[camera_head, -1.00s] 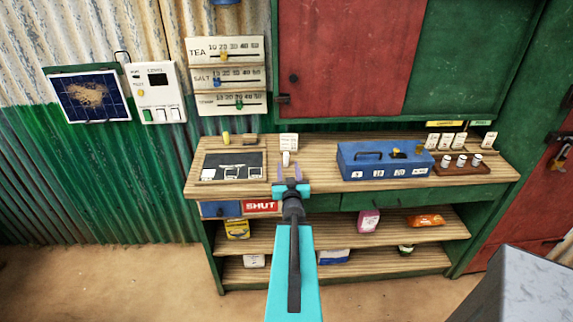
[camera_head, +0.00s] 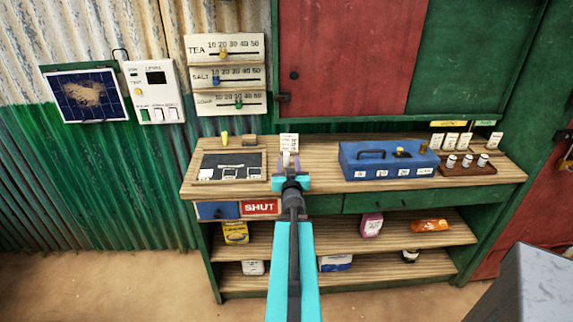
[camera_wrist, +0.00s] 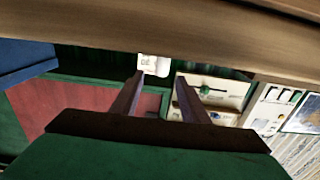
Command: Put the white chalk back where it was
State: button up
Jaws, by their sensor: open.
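A small white upright piece (camera_head: 287,158), which looks like the white chalk, is on the wooden counter (camera_head: 320,178), in front of a small white card (camera_head: 289,140). In the wrist view the white piece (camera_wrist: 163,67) shows beyond my fingertips, beside the card (camera_wrist: 147,61). My gripper (camera_head: 288,164) is open, its two purple fingers apart at the counter's front part. In the wrist view the white piece lines up with the gap between the fingers (camera_wrist: 159,78). I cannot tell if they touch it. A dark slate (camera_head: 232,161) lies left of it.
A yellow piece (camera_head: 225,139) and a brown block (camera_head: 250,141) sit behind the slate. A blue box (camera_head: 388,160) stands to the right, then a brown tray (camera_head: 467,168) with several white-topped jars. Drawers and goods shelves lie below the counter.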

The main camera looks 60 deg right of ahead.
aim_at(286, 153)
jog(key=shift+w+d, duration=0.2)
jog(key=shift+d, duration=0.1)
jog(key=shift+p+x, duration=0.65)
jog(key=shift+x, duration=0.45)
jog(key=shift+p+x, duration=0.5)
jog(key=shift+x, duration=0.8)
grip_shut()
jog(key=shift+w+r, duration=0.1)
jog(key=shift+r, duration=0.1)
